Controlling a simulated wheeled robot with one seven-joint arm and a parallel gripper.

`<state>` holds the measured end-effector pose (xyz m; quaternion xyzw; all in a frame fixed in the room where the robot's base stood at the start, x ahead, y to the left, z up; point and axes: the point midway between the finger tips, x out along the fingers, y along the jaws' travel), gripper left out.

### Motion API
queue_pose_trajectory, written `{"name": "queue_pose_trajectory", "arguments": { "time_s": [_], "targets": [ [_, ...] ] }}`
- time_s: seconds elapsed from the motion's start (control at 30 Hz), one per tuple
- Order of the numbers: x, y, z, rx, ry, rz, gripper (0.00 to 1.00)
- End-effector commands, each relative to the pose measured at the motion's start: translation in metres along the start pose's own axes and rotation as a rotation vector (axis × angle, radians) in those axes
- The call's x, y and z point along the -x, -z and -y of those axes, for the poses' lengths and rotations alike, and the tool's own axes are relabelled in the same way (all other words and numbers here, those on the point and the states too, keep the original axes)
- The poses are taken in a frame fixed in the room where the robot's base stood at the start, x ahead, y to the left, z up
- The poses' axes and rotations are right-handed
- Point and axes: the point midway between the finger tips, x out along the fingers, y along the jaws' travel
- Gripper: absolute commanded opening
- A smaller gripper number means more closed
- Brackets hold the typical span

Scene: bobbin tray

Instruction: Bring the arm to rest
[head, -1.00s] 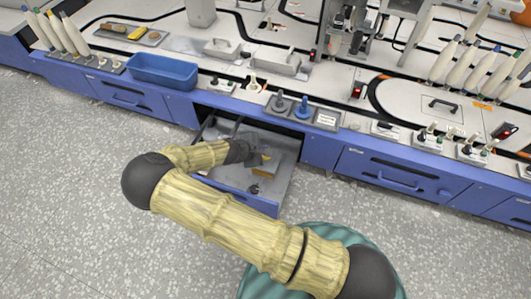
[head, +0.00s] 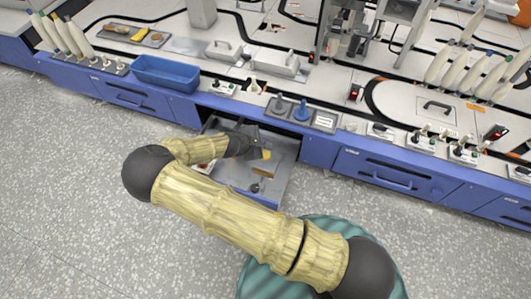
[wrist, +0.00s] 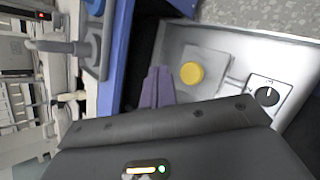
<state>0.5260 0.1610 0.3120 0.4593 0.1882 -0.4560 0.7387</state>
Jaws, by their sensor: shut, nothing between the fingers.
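My gripper (wrist: 158,78) shows in the wrist view with its two purple-grey fingers together and nothing between them. In the head view my arm reaches over an open drawer (head: 281,181), with the dark wrist above it; the fingertips are hard to make out there. In the wrist view the fingers point along the drawer's inner side, beside a round yellow piece (wrist: 192,73) on a pale plate. I cannot tell the exact height of the fingers above the drawer floor.
The blue workbench front (head: 320,152) runs behind the drawer. A blue bin (head: 165,75), grey and blue knobbed posts (head: 301,112) and white bobbins (head: 468,72) stand on top. A black knob (wrist: 267,96) sits in the drawer. The floor in front is clear.

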Motion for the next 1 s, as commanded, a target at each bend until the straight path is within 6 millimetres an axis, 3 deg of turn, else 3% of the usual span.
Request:
{"name": "queue_pose_trajectory", "arguments": {
  "time_s": [0.63,0.77,1.0],
  "targets": [
    [0.001,-0.006,-0.001,-0.025,0.018,-0.001,0.0],
    [0.007,-0.028,0.0,-0.122,0.089,-0.008,0.0],
    [0.033,-0.089,0.003,-0.435,0.306,-0.033,0.0]
  ]
}}
